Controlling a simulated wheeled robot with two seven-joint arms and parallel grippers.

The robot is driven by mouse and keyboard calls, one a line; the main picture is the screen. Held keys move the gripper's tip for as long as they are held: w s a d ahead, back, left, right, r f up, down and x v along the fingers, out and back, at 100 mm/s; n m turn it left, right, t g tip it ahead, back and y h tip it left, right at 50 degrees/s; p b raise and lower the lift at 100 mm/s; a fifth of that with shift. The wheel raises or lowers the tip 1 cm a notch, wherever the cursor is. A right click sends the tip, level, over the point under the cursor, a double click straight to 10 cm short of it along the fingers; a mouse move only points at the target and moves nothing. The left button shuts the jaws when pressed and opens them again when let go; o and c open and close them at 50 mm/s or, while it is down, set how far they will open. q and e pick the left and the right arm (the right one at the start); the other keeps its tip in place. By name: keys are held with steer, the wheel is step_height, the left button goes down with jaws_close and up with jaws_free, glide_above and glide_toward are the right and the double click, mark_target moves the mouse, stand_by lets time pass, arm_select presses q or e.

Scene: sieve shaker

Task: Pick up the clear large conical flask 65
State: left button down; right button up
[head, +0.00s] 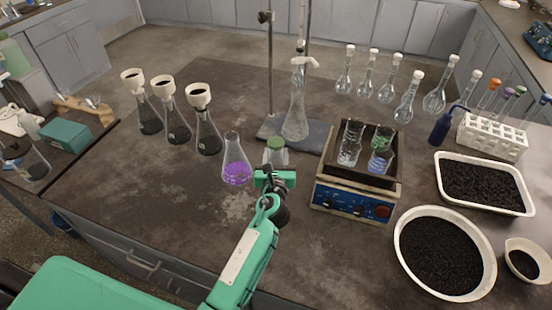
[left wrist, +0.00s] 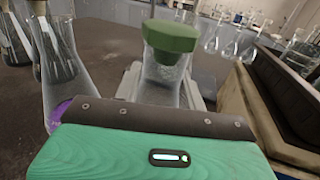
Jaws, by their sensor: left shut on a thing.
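A clear conical flask with a green stopper (head: 276,155) stands upright near the front middle of the bench; no number on it is readable. My left gripper (head: 272,180) is shut on this flask from the front, and the gripper hides its lower part. The same flask shows in the left wrist view (left wrist: 163,85), right behind the gripper's dark edge. I cannot tell whether its base touches the bench. My right gripper is not in view.
A conical flask with purple liquid (head: 236,172) stands close on the left. Several dark-filled flasks with funnels (head: 175,125) are farther left. A blue-fronted shaker (head: 350,200) carrying beakers stands close on the right. A stand holding a tall flask (head: 297,115) is behind.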

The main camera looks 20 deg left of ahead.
arm_select(q)
steer(key=shift+r, duration=0.85)
step_height(320, 180, up, 23)
steer(key=p, duration=0.9)
steer(key=shift+f, duration=0.15)
